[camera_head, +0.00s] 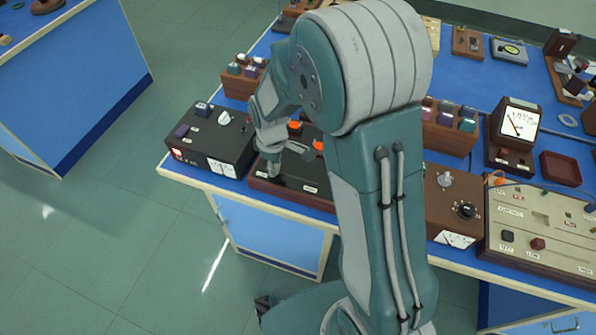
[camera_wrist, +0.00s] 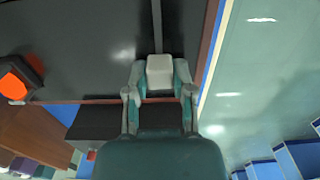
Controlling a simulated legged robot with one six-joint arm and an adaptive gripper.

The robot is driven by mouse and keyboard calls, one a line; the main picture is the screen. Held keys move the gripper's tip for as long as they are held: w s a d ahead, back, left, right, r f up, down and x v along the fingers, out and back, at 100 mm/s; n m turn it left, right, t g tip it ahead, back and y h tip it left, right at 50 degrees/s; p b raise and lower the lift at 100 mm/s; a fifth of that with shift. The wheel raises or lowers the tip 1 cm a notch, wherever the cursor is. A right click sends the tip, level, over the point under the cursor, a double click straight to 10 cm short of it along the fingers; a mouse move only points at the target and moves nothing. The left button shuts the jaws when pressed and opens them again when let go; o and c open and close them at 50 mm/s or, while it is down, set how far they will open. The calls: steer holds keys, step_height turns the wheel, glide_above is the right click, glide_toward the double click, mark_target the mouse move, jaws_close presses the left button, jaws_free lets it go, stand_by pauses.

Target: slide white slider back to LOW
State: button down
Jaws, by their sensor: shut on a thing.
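The white slider (camera_wrist: 160,70) is a pale block in the wrist view, on a dark panel (camera_wrist: 85,45) with a straight groove running up the picture from it. My gripper (camera_wrist: 160,80) is shut on it, one finger on each side. In the head view my gripper (camera_head: 273,168) reaches down onto the left part of a black panel with a brown base (camera_head: 318,198). The slider is not clearly visible there, and my arm covers the panel's right part. I cannot read which mark the slider is at.
Orange buttons (camera_head: 295,127) sit on the panel's far side; one shows in the wrist view (camera_wrist: 14,86). A black meter box (camera_head: 208,145) stands close on the left. A brown box with knobs (camera_head: 445,205) is right of my arm. The bench's front edge is close.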

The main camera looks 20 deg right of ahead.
steer(key=shift+w+a, duration=0.7)
steer(key=shift+a, duration=0.25)
steer(key=shift+d, duration=0.1)
steer(key=c, duration=0.8)
jaws_free()
steer(key=shift+c, duration=0.2)
steer(key=o, duration=0.4)
steer(key=shift+c, duration=0.2)
steer(key=shift+a, duration=0.2)
steer(key=shift+d, duration=0.1)
